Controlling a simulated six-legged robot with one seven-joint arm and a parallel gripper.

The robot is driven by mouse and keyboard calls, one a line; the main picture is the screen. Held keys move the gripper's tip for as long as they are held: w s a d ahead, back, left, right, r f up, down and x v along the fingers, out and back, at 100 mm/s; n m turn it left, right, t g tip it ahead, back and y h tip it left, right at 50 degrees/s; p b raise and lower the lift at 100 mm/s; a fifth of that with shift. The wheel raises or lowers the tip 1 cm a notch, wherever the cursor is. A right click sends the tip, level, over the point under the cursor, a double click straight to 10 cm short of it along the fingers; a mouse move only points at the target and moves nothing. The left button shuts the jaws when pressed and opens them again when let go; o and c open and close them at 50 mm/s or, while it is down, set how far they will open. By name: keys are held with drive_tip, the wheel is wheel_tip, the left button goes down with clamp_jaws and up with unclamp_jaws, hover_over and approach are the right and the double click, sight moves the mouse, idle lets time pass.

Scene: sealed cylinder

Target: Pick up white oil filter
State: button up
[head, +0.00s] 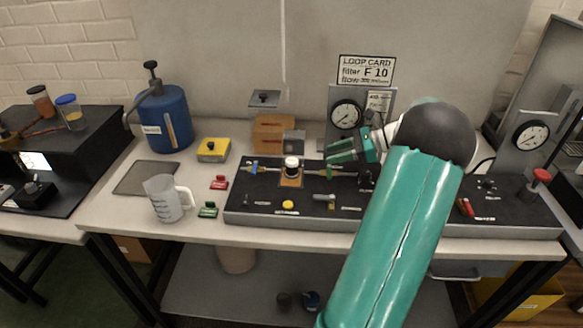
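The gripper and the white cylinder are apart. My green arm covers part of the panel on the right.
The black panel (250,208) carries small valves and a yellow knob (288,205). A gauge (346,115) stands behind my gripper. A blue tank (166,122), a clear jug (163,198), a yellow box (213,149) and a wooden block (268,135) stand to the left.

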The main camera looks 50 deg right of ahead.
sight(292, 164)
drive_tip(key=x, duration=1.3)
drive_tip(key=shift+w+a, duration=0.1)
drive_tip(key=shift+w, duration=0.3)
drive_tip(key=c, duration=0.6)
